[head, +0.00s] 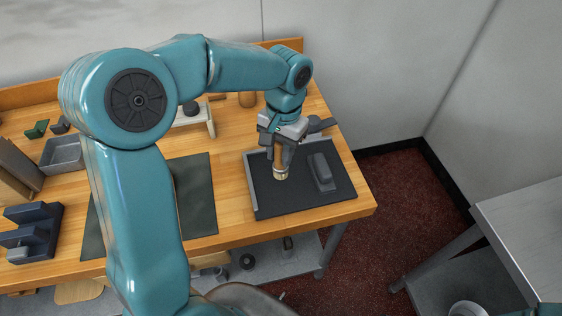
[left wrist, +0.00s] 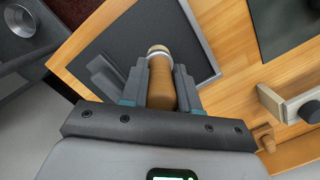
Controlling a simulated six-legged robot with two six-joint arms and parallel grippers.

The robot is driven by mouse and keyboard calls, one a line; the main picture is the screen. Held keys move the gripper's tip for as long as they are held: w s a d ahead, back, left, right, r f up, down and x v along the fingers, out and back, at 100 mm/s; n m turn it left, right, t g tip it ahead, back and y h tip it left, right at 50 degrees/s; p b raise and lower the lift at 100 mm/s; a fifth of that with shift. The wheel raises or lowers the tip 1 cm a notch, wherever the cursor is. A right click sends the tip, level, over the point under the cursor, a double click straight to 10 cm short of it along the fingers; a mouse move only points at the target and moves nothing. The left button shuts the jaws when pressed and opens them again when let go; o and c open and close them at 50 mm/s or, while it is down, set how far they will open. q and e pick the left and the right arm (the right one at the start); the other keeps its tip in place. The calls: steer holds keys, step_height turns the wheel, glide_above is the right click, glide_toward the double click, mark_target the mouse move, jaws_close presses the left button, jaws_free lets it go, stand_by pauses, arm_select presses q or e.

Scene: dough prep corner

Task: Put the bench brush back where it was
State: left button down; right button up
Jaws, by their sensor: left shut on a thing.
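My left gripper (head: 281,150) is shut on an upright brown wooden cylinder with a pale band near its lower end, which I take to be the bench brush (head: 281,174). In the left wrist view the brush (left wrist: 161,80) sits between the two fingers (left wrist: 160,88). It is over the left half of a black tray (head: 285,201) with a light grey edge. I cannot tell whether its lower end touches the tray. A dark grey block-like thing (head: 322,172) lies on the tray to the right, apart from the brush. My right gripper is out of view.
The tray is near the right end of the wooden bench (head: 352,208). A dark green mat (head: 197,200) lies left of it, partly behind my arm. A grey bin (head: 63,155) and a dark blue stepped holder (head: 32,230) stand farther left. A grey table (head: 530,215) is at right.

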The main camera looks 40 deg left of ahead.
mark_target(280, 164)
arm_select(q)
steer(key=shift+w+f, duration=0.1)
steer(key=shift+f, duration=2.2)
steer(key=shift+f, duration=0.15)
steer(key=c, duration=0.8)
jaws_free()
steer(key=r, duration=0.4)
steer(key=w+r, duration=0.1)
steer(key=r, duration=0.7)
steer(key=shift+w+r, duration=0.15)
steer(key=shift+w, duration=0.1)
steer(key=shift+s, duration=0.1)
